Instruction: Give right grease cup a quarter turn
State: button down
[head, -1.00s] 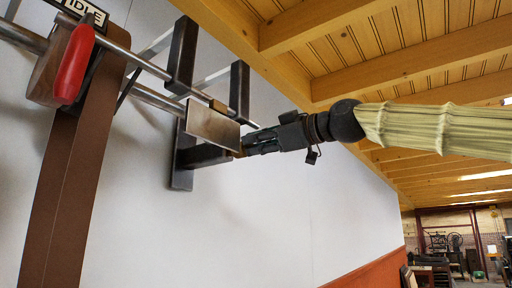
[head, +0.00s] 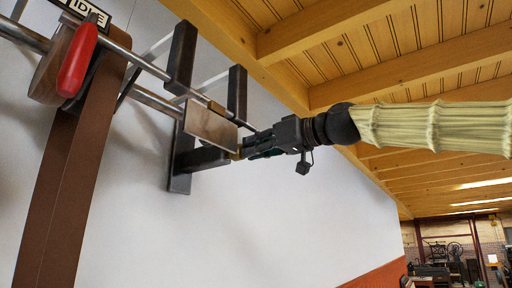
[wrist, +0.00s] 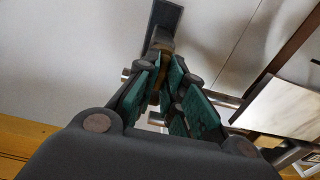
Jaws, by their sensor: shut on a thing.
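The right grease cup is a small brass piece (head: 238,154) at the end of the dark lower bracket arm, mostly hidden by my fingers and the metal plate. My gripper (head: 246,152) reaches in from the right and is closed around it. In the wrist view a strip of brass (wrist: 155,92) shows between the green-padded fingers (wrist: 166,92). The cup's turn angle cannot be read. A second brass piece (head: 217,108) sits higher, by the rod above the plate.
A metal plate (head: 210,125) hangs just left of my fingertips. Dark wall brackets (head: 181,57) carry long steel rods (head: 150,68). A red handle (head: 77,58), a brown belt (head: 62,200) and an IDLE sign (head: 85,10) are at left. Ceiling beams (head: 330,35) run close above my arm.

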jog(key=shift+w+a+f, duration=0.1)
jog(key=shift+a+f, duration=0.1)
jog(key=shift+f, duration=0.25)
jog(key=c, duration=1.4)
grip_release()
jog(key=shift+c, duration=0.2)
jog(key=shift+w+a, duration=0.1)
jog(key=shift+w, duration=0.1)
jog(key=shift+r, duration=0.1)
jog(key=shift+s+r, duration=0.15)
jog(key=shift+s, duration=0.05)
jog(key=v, duration=1.2)
jog(key=shift+w, duration=0.2)
